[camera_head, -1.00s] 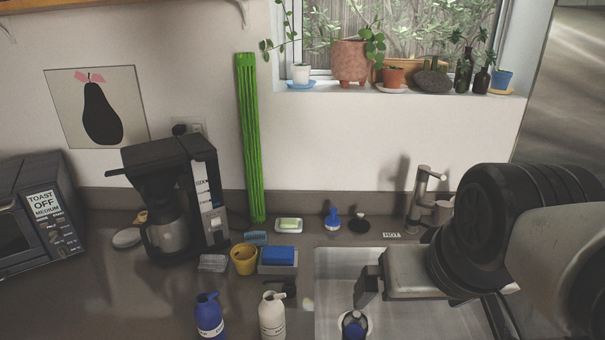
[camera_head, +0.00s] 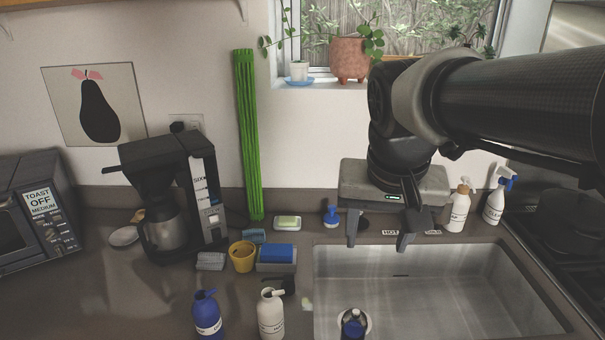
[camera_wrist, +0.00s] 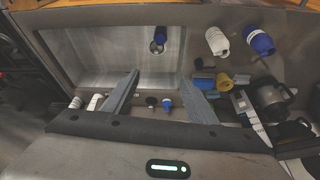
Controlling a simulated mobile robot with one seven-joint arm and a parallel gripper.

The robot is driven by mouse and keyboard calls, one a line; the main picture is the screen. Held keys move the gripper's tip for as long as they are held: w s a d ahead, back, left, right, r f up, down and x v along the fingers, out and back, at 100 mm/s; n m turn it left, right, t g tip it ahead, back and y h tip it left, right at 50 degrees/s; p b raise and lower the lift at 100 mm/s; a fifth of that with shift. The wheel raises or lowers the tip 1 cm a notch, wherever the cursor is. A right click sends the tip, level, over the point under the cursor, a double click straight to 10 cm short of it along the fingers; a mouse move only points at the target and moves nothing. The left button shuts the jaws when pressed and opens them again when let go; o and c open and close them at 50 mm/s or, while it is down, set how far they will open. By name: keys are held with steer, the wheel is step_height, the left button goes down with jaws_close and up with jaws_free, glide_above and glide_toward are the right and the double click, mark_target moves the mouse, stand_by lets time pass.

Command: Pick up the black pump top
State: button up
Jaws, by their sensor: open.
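The black pump top (camera_wrist: 152,101) shows in the wrist view as a small dark round shape between my two fingers, on the counter strip behind the sink. My gripper (camera_head: 380,240) is open and empty, pointing down over the sink's back edge. Its fingertips also show in the wrist view (camera_wrist: 160,79). I see no contact with either pump top.
The sink (camera_head: 440,290) lies in front, with a dark blue bottle (camera_head: 353,325) at its near edge. A white bottle (camera_head: 458,208) and a spray bottle (camera_head: 496,203) stand right of my gripper. A soap dish (camera_head: 287,223) and blue sponge (camera_head: 277,253) lie left. The wall is close behind.

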steer(key=w+a+f+m+g+b, duration=0.1)
steer(key=w+a+f, duration=0.1)
steer(key=w+a, duration=0.3)
steer(key=w+a+f+m+g+b, duration=0.1)
steer(key=w+a+f, duration=0.15)
steer(key=w, duration=0.45)
steer(key=m+g+b, duration=0.1)
steer(key=m+g, duration=0.1)
steer(key=m, duration=0.2)
glide_toward(288, 276)
steer(key=shift+y, duration=0.3)
steer(key=f, duration=1.1)
steer(key=shift+d+f, duration=0.3)
steer(key=shift+f, duration=0.05)
steer(key=c, duration=1.1)
